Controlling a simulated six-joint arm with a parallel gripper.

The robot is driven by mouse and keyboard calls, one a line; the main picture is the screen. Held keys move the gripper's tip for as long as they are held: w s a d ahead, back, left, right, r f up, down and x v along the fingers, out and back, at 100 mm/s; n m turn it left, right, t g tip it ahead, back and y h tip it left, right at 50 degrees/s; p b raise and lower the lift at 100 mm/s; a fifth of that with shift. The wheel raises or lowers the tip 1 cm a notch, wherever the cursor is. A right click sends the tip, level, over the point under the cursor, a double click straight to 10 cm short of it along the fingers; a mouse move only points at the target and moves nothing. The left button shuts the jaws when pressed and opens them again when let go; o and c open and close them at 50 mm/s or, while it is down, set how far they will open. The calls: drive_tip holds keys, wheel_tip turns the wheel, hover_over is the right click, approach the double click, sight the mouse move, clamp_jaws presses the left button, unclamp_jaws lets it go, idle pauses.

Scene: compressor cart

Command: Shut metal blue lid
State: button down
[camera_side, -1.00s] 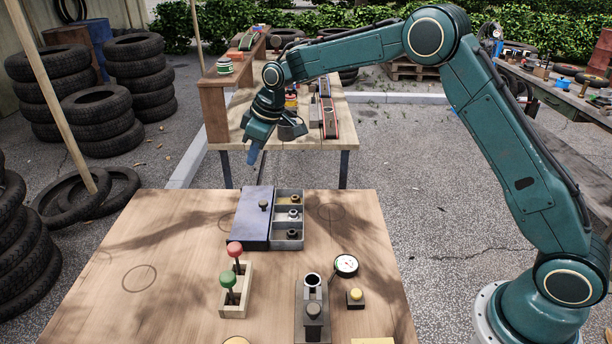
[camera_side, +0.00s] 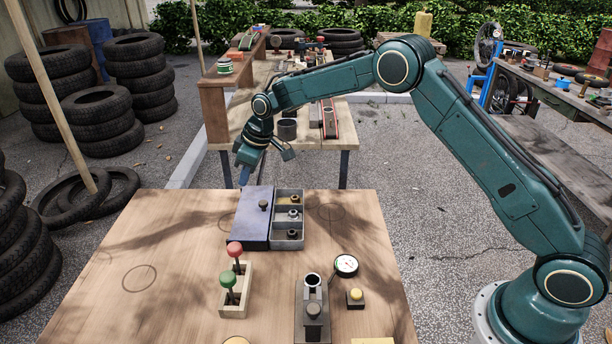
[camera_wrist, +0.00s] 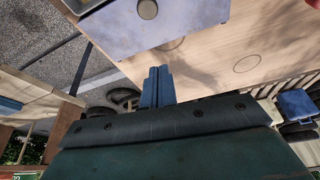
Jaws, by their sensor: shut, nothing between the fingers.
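The blue metal lid (camera_side: 253,215), with a dark knob (camera_side: 264,204) on top, lies flat at the far middle of the wooden table. On its right, the grey metal box (camera_side: 289,219) shows a row of open compartments holding dark knobbed parts. My gripper (camera_side: 244,180) is shut and empty, pointing down beside the far left corner of the lid; contact cannot be told. In the wrist view, the closed blue fingers (camera_wrist: 158,86) stand just off the lid's edge (camera_wrist: 165,28), with the lid's knob (camera_wrist: 147,9) beyond them.
A wooden block with red and green knobbed levers (camera_side: 234,288), a dark fixture (camera_side: 313,311), a gauge (camera_side: 346,265) and a yellow button (camera_side: 355,297) stand nearer the camera. The table left of the lid is clear. A second bench (camera_side: 345,110) stands behind.

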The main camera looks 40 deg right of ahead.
hover_over(251, 209)
drive_tip(key=w+a, duration=0.1)
drive_tip(key=w, duration=0.1)
wheel_tip(251, 209, down, 5)
drive_tip(key=shift+s+a+f, duration=0.1)
drive_tip(key=shift+s+d, duration=0.2)
drive_tip(key=shift+s, duration=0.1)
drive_tip(key=shift+s+d+f, duration=0.1)
drive_tip(key=shift+s+d, duration=0.4)
drive_tip(key=shift+s, duration=0.15)
drive_tip(key=shift+s+d+f, duration=0.1)
drive_tip(key=shift+s+d, duration=0.35)
drive_tip(key=shift+s, duration=0.2)
drive_tip(key=shift+s+d, duration=3.55)
drive_tip(key=shift+f, duration=0.1)
